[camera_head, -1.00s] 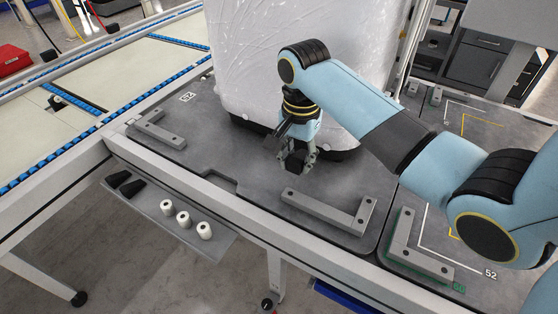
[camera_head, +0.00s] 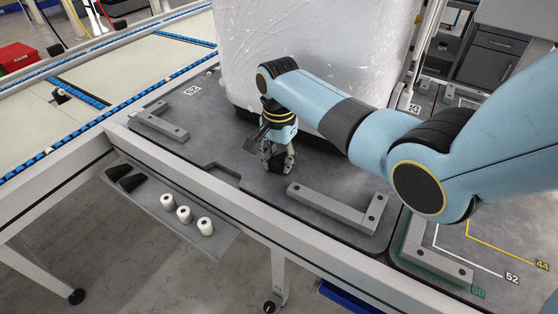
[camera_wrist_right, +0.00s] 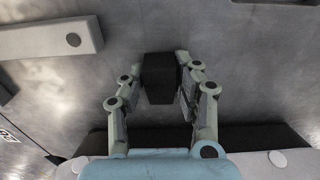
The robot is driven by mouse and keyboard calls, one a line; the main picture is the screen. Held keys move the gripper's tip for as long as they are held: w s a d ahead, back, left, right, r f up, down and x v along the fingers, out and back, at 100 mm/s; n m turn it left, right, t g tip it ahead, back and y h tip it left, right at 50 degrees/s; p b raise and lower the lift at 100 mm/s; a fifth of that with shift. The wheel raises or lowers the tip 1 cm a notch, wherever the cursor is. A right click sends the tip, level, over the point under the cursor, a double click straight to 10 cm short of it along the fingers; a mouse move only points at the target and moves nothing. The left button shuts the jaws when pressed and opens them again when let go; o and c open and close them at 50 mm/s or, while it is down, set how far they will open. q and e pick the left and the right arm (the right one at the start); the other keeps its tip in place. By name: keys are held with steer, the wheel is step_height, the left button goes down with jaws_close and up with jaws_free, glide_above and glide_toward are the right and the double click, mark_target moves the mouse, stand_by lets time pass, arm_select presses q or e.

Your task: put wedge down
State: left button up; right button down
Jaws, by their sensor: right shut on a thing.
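My right gripper (camera_head: 277,163) points down over the grey table plate, in front of the wrapped white block. In the right wrist view the gripper (camera_wrist_right: 160,85) is shut on a black wedge (camera_wrist_right: 160,75), which sits between its two fingers. In the head view the fingers mostly hide this wedge. I cannot tell whether it touches the plate. Two more black wedges (camera_head: 125,178) lie on the low side shelf (camera_head: 160,208) at the left. My left gripper is out of view.
The wrapped block (camera_head: 310,65) stands just behind my right gripper. Grey corner brackets (camera_head: 335,208) (camera_head: 160,124) are fixed on the plate to both sides. Several white rollers (camera_head: 184,214) stand on the shelf. The plate (camera_head: 215,145) is clear left of the gripper.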

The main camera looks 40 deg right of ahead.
mark_target(279, 159)
steer(key=shift+f, duration=0.1)
steer(key=c, duration=1)
jaws_free()
steer(key=shift+o, duration=0.2)
step_height(279, 159, up, 12)
steer(key=p, duration=0.3)
